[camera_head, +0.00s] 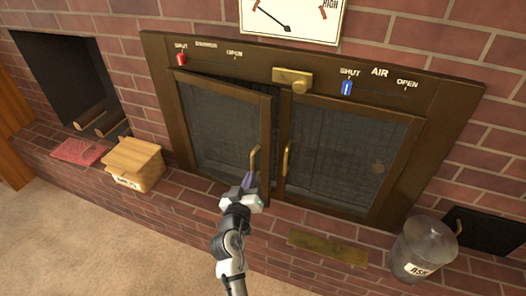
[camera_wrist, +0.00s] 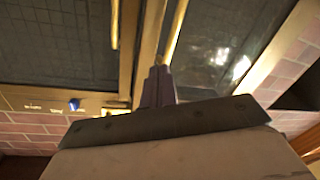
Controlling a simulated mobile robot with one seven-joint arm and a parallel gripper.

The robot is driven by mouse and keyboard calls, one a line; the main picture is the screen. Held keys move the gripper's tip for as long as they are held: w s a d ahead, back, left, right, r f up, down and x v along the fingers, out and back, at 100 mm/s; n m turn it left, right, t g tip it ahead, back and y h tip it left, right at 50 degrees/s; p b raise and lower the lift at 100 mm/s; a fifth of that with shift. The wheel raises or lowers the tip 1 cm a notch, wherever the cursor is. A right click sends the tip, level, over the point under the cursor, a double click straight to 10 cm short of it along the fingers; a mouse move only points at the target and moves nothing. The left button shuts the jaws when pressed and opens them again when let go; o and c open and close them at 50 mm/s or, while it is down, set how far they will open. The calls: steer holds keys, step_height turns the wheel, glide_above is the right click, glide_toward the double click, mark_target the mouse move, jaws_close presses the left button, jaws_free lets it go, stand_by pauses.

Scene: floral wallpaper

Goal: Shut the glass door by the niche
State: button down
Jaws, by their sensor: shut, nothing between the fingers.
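The left glass door (camera_head: 222,126) of the brass-framed fireplace, on the side of the log niche (camera_head: 62,85), stands ajar. Its free edge sits out from the frame, with a dark gap along the top and beside the right door. Its brass handle (camera_head: 254,158) is near that edge. The right glass door (camera_head: 345,150) looks flush in the frame. My gripper (camera_head: 249,180) is shut and empty, just below the left door's handle. In the wrist view my closed fingers (camera_wrist: 158,84) point at the door edge and handle (camera_wrist: 176,32); I cannot tell whether they touch.
A brass latch knob (camera_head: 299,87) sits above the doors, between a red slider (camera_head: 181,59) and a blue slider (camera_head: 347,88). A wooden box (camera_head: 135,163) and a red book (camera_head: 79,151) lie on the left ledge. An ash bucket (camera_head: 423,249) stands at the right.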

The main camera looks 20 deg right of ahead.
steer(key=s+a+r+n+g+h, duration=0.3)
steer(key=r+n+h, duration=0.1)
steer(key=r+n, duration=0.35)
steer(key=n+p, duration=0.2)
glide_toward(270, 137)
steer(key=x, duration=0.7)
